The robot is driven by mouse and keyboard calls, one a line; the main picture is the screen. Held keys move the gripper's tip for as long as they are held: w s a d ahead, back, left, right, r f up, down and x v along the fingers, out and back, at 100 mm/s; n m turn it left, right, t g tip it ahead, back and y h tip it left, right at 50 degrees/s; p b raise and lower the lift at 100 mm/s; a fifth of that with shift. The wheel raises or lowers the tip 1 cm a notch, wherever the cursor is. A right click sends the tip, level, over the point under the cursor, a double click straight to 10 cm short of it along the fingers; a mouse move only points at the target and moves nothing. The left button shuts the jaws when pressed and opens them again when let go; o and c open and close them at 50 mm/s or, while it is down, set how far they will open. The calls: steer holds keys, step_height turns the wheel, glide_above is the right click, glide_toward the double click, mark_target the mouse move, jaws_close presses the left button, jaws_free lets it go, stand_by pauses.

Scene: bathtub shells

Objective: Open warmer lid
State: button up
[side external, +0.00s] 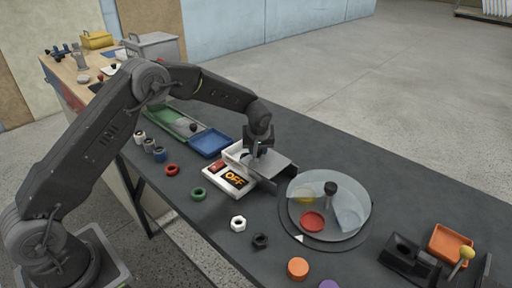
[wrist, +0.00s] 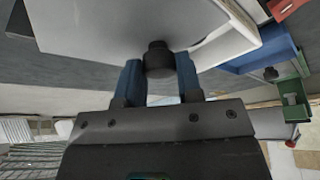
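The warmer (side external: 232,151) is a white box with a red switch (side external: 217,165) and an orange "OFF" display (side external: 235,180) on its front. Its lid (side external: 276,165) is a flat grey plate, set off to the right and leaving part of the white box uncovered. In the wrist view the lid (wrist: 100,25) looks pale, with a black knob (wrist: 158,60) on it. My gripper (side external: 260,150) is over the lid; in the wrist view its blue fingers (wrist: 159,75) are closed around the knob. I cannot tell whether the lid touches the box.
A turntable under a clear dome (side external: 328,205) stands close to the right of the lid. A blue tray (side external: 210,142) and a green tray (side external: 165,118) lie behind left. Several rings and nuts lie in front, including a green ring (side external: 198,194). An orange tray (side external: 450,244) is at far right.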

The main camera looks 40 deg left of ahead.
steer(key=o, duration=0.4)
steer(key=shift+o, duration=0.2)
steer(key=v, duration=1.4)
steer(key=s+d+r+m+t+h, duration=0.1)
steer(key=s+r+m, duration=0.1)
steer(key=s+r, duration=0.55)
steer(key=s+r+m+h, duration=0.15)
steer(key=s+r, duration=0.25)
steer(key=s, duration=0.6)
steer(key=s+d+f+m+t, duration=0.1)
steer(key=s+m, duration=0.4)
steer(key=s, duration=1.2)
steer(key=shift+d+f+h, duration=0.35)
steer(key=shift+d+f, duration=0.05)
steer(key=shift+d, duration=0.1)
